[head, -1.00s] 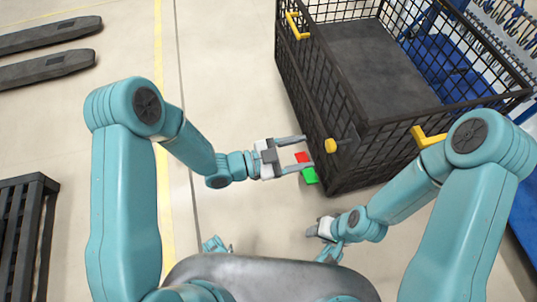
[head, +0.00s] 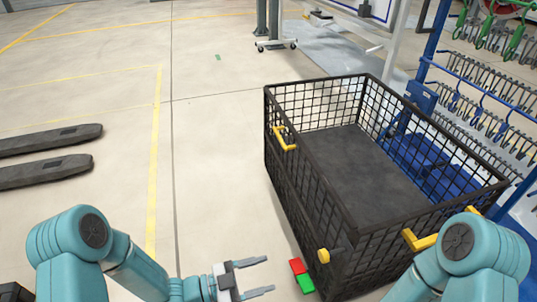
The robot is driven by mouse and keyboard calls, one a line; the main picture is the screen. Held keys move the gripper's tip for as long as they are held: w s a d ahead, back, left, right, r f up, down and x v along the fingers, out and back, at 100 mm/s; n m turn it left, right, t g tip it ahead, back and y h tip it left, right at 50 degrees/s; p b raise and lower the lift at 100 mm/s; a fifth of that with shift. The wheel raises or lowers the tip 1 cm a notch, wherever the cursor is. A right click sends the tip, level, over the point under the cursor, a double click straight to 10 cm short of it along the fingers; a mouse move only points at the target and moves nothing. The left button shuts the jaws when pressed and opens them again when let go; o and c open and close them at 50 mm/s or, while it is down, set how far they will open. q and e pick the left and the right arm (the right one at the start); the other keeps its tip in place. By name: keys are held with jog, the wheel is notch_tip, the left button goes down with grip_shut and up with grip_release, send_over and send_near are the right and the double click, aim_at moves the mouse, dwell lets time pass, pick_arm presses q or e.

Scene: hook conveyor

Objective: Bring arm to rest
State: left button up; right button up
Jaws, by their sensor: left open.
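My left gripper (head: 270,274) is at the bottom middle of the head view, its two fingers apart and nothing between them. It points right, toward a small red piece (head: 296,266) and green piece (head: 305,284) beside the near corner of the black mesh cart (head: 350,245). A gap shows between the fingertips and these pieces. I cannot tell whether the pieces lie on the floor or are fixed to the cart. My right arm (head: 462,250) shows at the lower right, in front of the cart; its gripper is out of view.
The cart has yellow handles (head: 284,141) and a dark flat panel (head: 355,170) inside. Blue racks with hooks (head: 485,105) stand at the right. Two dark forks (head: 50,140) lie at the left. The floor between the forks and the cart is clear.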

pick_arm(q)
jog(key=s+a+f+n+y, duration=0.2)
jog(key=a+f+n+y, duration=0.1)
jog(key=f+n+y, duration=0.7)
jog(key=s+a+f+n+g+y, duration=0.2)
jog(key=s+f+n+g, duration=0.15)
jog(key=s, duration=0.25)
jog(key=s+a+f+n+g+y, duration=0.1)
jog(key=s+a+f+n+g, duration=0.15)
jog(key=s+n, duration=0.25)
notch_tip(320, 180, up, 26)
jog(key=p, duration=2.7)
jog(key=shift+s+r, duration=0.2)
jog(key=shift+a+n, duration=0.1)
jog(key=shift+n, duration=0.15)
